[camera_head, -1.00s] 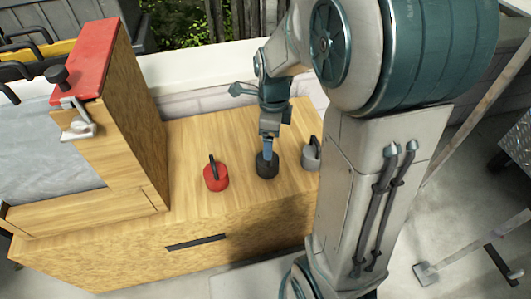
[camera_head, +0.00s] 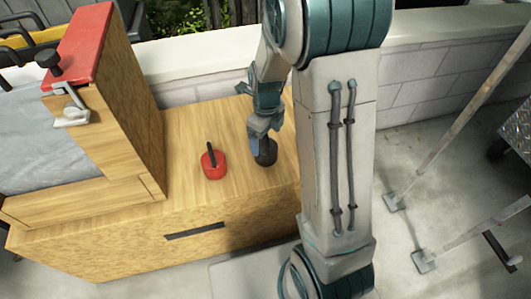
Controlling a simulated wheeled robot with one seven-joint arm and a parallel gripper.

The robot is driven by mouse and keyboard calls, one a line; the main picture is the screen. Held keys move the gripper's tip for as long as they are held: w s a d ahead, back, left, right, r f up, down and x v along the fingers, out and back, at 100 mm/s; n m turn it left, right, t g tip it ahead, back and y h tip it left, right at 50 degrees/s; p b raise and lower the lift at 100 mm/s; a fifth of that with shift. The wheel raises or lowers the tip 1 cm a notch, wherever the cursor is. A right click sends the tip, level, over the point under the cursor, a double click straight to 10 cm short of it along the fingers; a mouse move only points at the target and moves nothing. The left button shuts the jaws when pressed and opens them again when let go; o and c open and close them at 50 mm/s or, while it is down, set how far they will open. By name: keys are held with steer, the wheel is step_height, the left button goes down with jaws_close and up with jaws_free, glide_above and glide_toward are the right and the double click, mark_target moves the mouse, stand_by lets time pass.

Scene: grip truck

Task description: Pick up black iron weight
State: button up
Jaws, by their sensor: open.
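The black iron weight (camera_head: 267,154) stands on the wooden counter, a short dark cylinder with its upper part covered by my gripper. My gripper (camera_head: 262,136) points down right over the weight's top, with its jaws open. The fingertips are around or just in front of the weight's handle; I cannot tell which. A red weight (camera_head: 213,165) with a dark handle stands on the counter to the left of the black one, apart from it.
The wooden counter (camera_head: 190,135) is bare between the red weight and the tall wooden cabinet side (camera_head: 125,100) at left. A red-topped box (camera_head: 88,45) with a latch stands there. A low white wall (camera_head: 190,62) runs behind. My arm hides the counter's right end.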

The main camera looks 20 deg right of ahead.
mark_target(266, 147)
step_height(266, 147, down, 5)
steer(key=shift+w+f+b, duration=0.1)
steer(key=shift+w+b, duration=0.05)
steer(key=shift+b, duration=1.05)
steer(key=c, duration=1.7)
steer(key=shift+w, duration=0.1)
jaws_close()
steer(key=shift+r, duration=0.25)
